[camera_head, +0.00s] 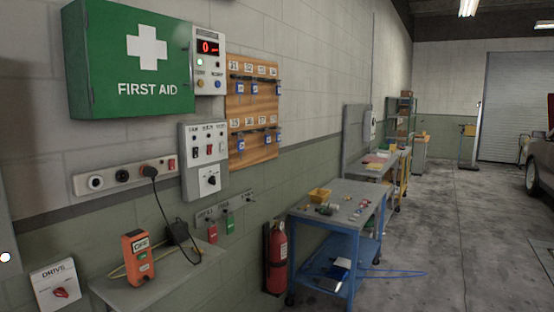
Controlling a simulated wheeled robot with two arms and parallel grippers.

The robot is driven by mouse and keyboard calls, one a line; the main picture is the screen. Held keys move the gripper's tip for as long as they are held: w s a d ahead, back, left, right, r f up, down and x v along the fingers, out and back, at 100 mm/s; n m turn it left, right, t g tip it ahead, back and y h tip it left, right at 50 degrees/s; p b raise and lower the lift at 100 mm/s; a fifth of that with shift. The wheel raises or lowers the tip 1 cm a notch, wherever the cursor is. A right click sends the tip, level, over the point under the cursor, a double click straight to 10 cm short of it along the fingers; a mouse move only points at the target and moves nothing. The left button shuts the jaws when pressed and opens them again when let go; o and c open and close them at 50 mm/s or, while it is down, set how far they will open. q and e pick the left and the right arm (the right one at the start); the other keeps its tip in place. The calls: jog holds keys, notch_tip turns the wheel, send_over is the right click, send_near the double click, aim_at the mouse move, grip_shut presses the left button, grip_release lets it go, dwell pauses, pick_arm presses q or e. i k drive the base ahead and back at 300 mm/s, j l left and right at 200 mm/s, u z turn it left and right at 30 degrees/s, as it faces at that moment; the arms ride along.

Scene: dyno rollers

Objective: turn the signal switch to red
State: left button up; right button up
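No label reading "signal" is legible, so I cannot tell for sure which control is the signal switch. A white wall panel (203,160) has a row of small switches, one of them red, and below them a black rotary knob (210,181) on a white plate. A separate white plate marked DRIVE (57,285) at lower left carries a red knob (61,293). A display box (208,60) above has a red digit readout and small coloured buttons. Neither gripper is in view.
A green first aid box (135,60) juts from the wall. A small shelf (185,272) holds an orange device (138,258) and a black adapter. A red extinguisher (275,258) and a blue cart (325,225) stand to the right. The floor right of the cart is mostly open.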

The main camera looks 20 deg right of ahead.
aim_at(212, 180)
jog(key=z, duration=0.3)
jog(key=i+j, duration=0.15)
jog(key=k+l+u, duration=0.15)
jog(key=u, duration=1.3)
jog(key=z, duration=1.5)
jog(key=i+l+u, duration=0.1)
jog(key=i+l, duration=0.15)
jog(key=i, duration=0.1)
